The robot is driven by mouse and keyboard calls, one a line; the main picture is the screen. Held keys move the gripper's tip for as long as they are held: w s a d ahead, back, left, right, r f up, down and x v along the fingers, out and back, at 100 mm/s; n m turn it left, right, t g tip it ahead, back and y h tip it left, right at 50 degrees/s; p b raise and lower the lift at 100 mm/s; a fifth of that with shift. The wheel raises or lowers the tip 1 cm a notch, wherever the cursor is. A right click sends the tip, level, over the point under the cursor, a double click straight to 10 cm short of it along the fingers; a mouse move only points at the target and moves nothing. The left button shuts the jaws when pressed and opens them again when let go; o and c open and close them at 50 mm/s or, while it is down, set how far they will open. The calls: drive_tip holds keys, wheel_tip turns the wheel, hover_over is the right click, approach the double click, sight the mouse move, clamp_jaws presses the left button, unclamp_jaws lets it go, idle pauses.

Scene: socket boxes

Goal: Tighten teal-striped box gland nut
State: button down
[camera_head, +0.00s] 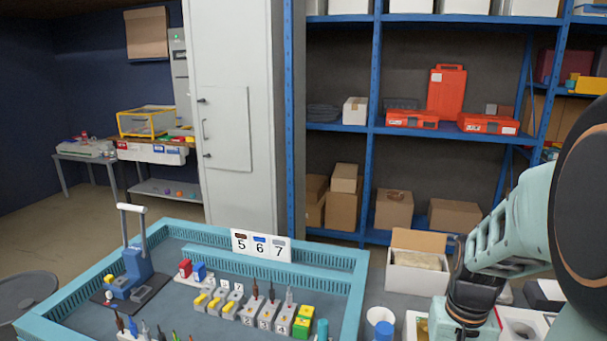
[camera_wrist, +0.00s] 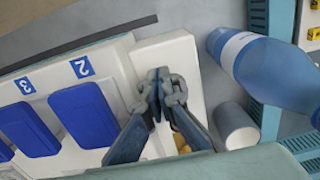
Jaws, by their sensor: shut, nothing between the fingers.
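In the wrist view my gripper (camera_wrist: 160,88) is shut and empty, its dark fingertips together over the end of a white housing (camera_wrist: 121,62). The housing has blue covers labelled 2 and 3, and I cannot tell from this view whether the tips touch it. A small yellow part (camera_wrist: 181,141) shows beside the fingers, partly hidden by them. No teal stripe and no gland nut can be made out in either view. In the head view my arm comes in from the right, and the gripper's fingertips are not clearly visible.
In the head view a teal-rimmed tray (camera_head: 345,322) holds several small blocks and tools. An open carton (camera_head: 416,279) stands right of it.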

drive_tip(key=shift+w+a+r, duration=0.1)
drive_tip(key=shift+w+a, duration=0.05)
drive_tip(key=shift+a, duration=0.55)
drive_tip(key=shift+w+a+p, duration=0.15)
drive_tip(key=shift+a+p, duration=0.1)
drive_tip(key=shift+p, duration=0.05)
drive_tip(key=shift+w+a, duration=0.2)
drive_tip(key=shift+a, duration=0.05)
drive_tip(key=shift+s+a, duration=0.25)
drive_tip(key=shift+s, duration=0.1)
wheel_tip(320, 180, up, 6)
drive_tip(key=p, duration=0.5)
drive_tip(key=shift+w, duration=0.1)
